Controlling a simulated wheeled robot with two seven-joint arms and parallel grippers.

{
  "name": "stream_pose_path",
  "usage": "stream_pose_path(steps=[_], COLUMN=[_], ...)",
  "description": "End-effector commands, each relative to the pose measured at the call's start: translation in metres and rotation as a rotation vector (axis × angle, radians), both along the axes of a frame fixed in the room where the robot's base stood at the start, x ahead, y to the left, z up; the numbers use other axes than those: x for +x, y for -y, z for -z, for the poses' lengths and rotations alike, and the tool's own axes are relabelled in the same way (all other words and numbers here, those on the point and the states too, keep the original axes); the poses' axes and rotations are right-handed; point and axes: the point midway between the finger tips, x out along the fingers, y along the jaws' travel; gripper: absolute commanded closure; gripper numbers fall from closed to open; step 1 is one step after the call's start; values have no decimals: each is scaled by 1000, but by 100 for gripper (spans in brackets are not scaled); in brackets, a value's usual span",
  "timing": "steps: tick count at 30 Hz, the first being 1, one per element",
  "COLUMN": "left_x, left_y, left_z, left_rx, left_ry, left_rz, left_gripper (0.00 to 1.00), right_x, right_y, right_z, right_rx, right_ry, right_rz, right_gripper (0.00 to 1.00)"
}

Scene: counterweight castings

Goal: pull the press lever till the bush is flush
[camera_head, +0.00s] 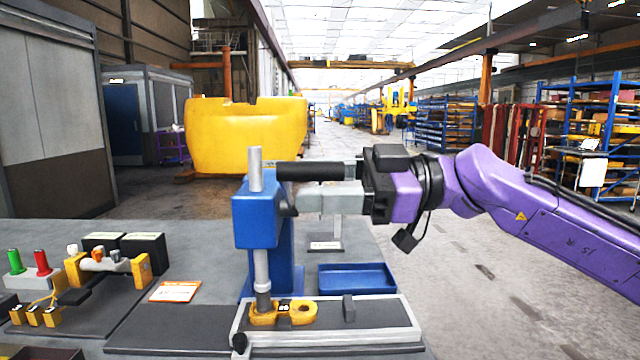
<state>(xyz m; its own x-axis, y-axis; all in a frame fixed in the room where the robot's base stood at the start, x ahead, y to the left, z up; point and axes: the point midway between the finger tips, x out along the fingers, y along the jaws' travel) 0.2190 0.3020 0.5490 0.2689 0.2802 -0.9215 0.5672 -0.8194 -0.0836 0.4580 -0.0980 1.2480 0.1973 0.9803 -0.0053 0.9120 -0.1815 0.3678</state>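The press (256,215) is a blue upright body on the bench with a grey ram coming down from it. The press lever has a black grip (313,171) lying about level, to the right of the press head. My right gripper (312,196) reaches in from the right, its grey fingers at the grip. Whether they are closed on it is unclear. My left gripper is out of view.
The casting rests on a grey fixture plate (385,338) with a small dark block. A blue tray (356,278) lies behind it. At left are a yellow bracket rig (140,268), green and red handles, and an orange-edged card (175,291). A large yellow casting (245,135) stands beyond the bench.

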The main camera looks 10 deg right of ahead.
Motion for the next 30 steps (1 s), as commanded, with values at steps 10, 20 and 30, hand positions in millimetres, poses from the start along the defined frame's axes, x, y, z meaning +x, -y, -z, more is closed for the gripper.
stream_pose_path(steps=[10, 20, 30], left_x=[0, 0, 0], left_y=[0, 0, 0], left_z=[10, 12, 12], left_rx=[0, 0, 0], left_ry=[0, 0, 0], left_rz=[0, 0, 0], left_gripper=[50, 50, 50], right_x=[-13, -20, -20], right_y=[70, 103, 102], right_z=[0, 1, 1], right_rx=[4, -2, -2], right_ry=[3, -1, -1], right_rz=[3, 1, 1], right_gripper=[49, 49, 49])
